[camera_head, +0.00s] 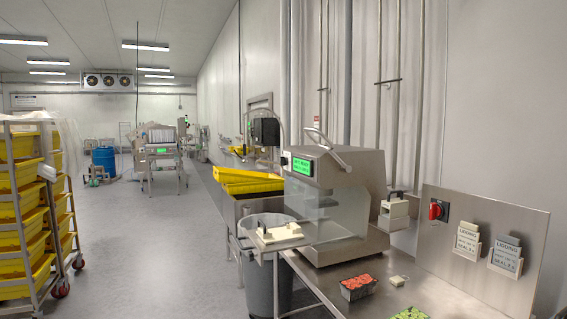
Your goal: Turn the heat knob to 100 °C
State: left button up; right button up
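A steel machine with a clear front guard (318,208) stands on the steel bench to the right of centre. A lit green display (302,166) is on its upper left front, with text too small to read. A small dark round knob (284,161) sits just left of the display; it looks like the heat knob, but its pointer and scale cannot be read. A red rotary switch (436,211) on a black plate is on the steel back panel at the right. Neither of my grippers is in view.
A tray of red food (358,287), a small pale block (399,281) and a green-filled tray (409,313) are on the bench. A grey bin (262,285) stands left of the machine. Yellow crates (22,208) fill a rack at far left. Open floor lies between.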

aim_at(284, 161)
jog(key=i+j+z, duration=0.2)
jog(key=i+j, duration=0.2)
jog(key=i+j+z, duration=0.15)
jog(key=i+j, duration=0.4)
jog(key=i+j+z, duration=0.2)
jog(key=i+j, duration=0.3)
jog(key=i+j+z, duration=0.15)
jog(key=i+j, duration=0.3)
jog(key=j, duration=0.25)
